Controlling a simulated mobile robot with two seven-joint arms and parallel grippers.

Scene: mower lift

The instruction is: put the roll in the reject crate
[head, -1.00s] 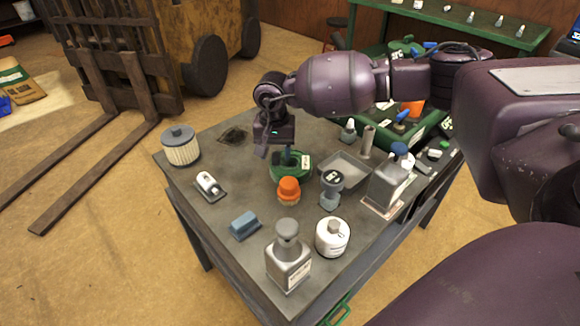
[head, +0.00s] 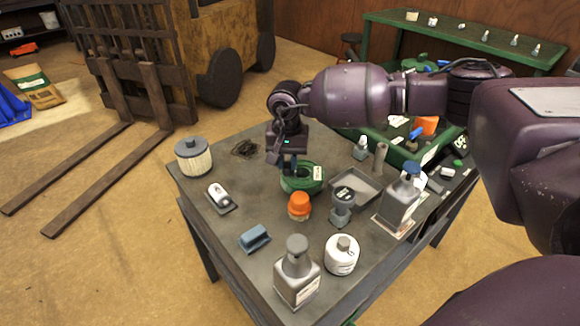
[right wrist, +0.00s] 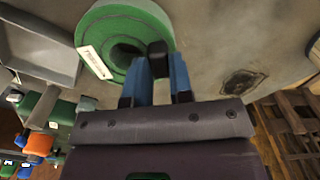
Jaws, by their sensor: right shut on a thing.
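The roll (head: 304,182) is a green ring with a white label, at the middle of the grey workbench. It also shows in the right wrist view (right wrist: 108,38), with its dark centre hole. My right gripper (head: 288,168) points down at the roll's far left side. In the right wrist view its blue fingers (right wrist: 160,65) are closed in at the ring's edge, shut on the roll. I cannot tell whether the roll is clear of the bench top. A green crate (head: 408,157) with several parts inside stands at the bench's back right, partly behind my right arm. My left gripper is out of view.
An orange-capped jar (head: 299,207), a grey fitting (head: 342,207) and a shallow grey tray (head: 368,191) stand close to the roll. Bottles (head: 297,274) and a white canister (head: 342,255) are nearer. A blue bin (head: 10,106) lies on the floor at far left, beside a forklift (head: 165,80).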

